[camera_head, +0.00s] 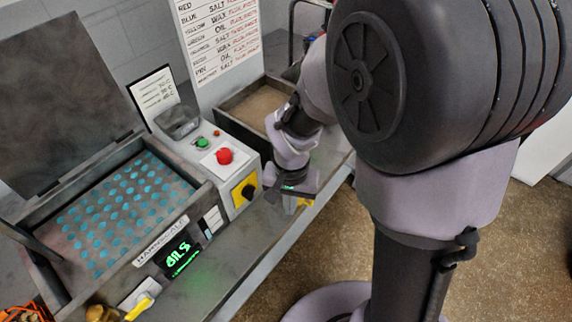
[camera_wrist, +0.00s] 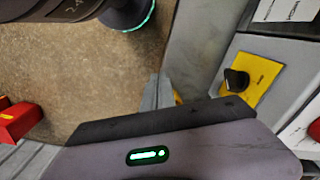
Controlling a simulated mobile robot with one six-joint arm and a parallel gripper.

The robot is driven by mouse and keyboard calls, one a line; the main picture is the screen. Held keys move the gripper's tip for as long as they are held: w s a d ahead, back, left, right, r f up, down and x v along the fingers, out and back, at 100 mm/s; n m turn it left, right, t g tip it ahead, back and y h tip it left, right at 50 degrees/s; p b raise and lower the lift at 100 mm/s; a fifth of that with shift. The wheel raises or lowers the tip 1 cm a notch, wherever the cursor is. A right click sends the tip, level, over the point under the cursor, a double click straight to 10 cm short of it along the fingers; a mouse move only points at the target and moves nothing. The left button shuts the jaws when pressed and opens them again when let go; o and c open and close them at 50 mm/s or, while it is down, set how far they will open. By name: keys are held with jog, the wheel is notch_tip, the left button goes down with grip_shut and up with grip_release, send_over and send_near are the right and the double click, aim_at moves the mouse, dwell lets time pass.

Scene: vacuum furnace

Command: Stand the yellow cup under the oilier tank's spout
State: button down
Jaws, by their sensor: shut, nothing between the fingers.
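My gripper (camera_head: 298,202) hangs by the front edge of the grey bench in the head view. Its grey fingers (camera_wrist: 160,93) show beyond the wrist housing in the wrist view; they are shut and empty. A small yellow patch (camera_wrist: 178,98) shows beside the fingers; I cannot tell if it is a finger part or something behind. I cannot make out a yellow cup for certain in either view. No spout is clearly identifiable. A yellow lever (camera_head: 140,308) and a brass-coloured part (camera_head: 101,313) show at the bench's lower left, cut by the frame.
An open furnace box (camera_head: 190,205) with a blue-dotted bed stands left. Beside it is a control box with a red button (camera_head: 224,156) and a black knob on yellow (camera_wrist: 236,80). A tray of brown material (camera_head: 262,105) lies behind. Red blocks (camera_wrist: 18,122) show left in the wrist view.

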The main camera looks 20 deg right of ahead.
notch_tip(320, 180, down, 6)
jog(key=shift+f+b, duration=0.25)
jog(key=shift+b, duration=1)
jog(key=w, duration=0.1)
jog(key=w+d, duration=0.1)
jog(key=w, duration=0.1)
jog(key=shift+d, duration=0.3)
jog(key=shift+w+d+r, duration=0.1)
jog(key=shift+w+d, duration=0.05)
jog(key=shift+w, duration=0.15)
jog(key=shift+w+d, duration=0.15)
jog(key=shift+w, duration=0.1)
jog(key=w, duration=0.1)
jog(key=w+d, duration=0.1)
jog(key=shift+w+d, duration=0.3)
jog(key=shift+w, duration=0.1)
